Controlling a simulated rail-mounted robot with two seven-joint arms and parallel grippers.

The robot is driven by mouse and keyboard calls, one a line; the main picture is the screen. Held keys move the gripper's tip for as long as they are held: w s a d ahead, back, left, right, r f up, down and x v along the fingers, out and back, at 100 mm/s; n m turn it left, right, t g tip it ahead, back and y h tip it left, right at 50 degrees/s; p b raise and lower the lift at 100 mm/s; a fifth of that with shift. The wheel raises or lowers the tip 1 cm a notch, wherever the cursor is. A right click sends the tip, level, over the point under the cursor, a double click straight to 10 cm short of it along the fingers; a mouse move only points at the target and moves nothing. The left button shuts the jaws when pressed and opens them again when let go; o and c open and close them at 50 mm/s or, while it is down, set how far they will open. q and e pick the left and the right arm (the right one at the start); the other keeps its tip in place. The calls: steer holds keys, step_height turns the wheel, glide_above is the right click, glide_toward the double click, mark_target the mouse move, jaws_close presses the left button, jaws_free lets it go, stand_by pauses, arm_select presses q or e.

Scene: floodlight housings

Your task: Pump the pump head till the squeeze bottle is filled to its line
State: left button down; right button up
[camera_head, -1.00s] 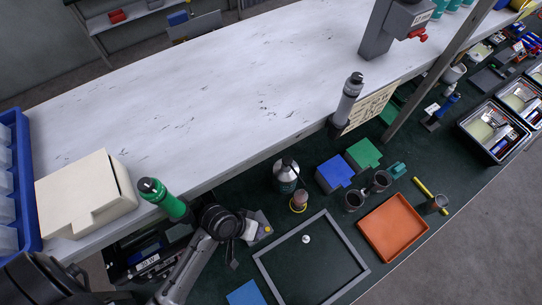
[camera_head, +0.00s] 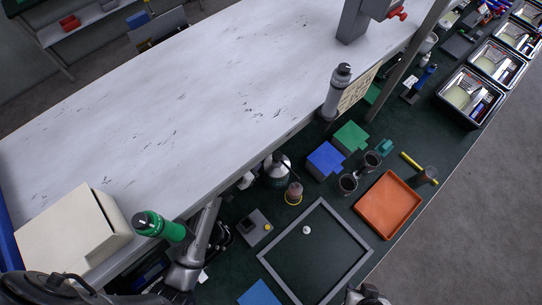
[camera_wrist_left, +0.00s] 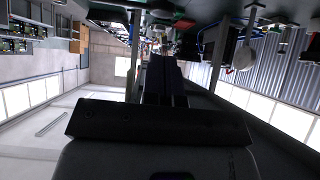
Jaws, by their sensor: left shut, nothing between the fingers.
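A grey pump bottle (camera_head: 278,173) stands beside the shelf edge in the head view, its dark pump head at the top. A small brownish squeeze bottle (camera_head: 294,191) stands in front of it on a yellow ring, close to the pump's spout. Its fill level and line are too small to read. My left gripper (camera_wrist_left: 164,72) is shut and empty in the wrist view. In the head view my left arm reaches up beside the shelf edge, left of the pump bottle; its fingertips are not clear there. My right gripper (camera_head: 368,296) shows only partly at the bottom edge.
The white raised shelf (camera_head: 200,110) overhangs the green bench.

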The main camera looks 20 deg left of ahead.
mark_target(278, 157)
arm_select(q)
steer(key=shift+w, duration=0.1)
stand_by(0.3)
steer(key=shift+p+x, duration=0.4)
steer(key=shift+x, duration=4.55)
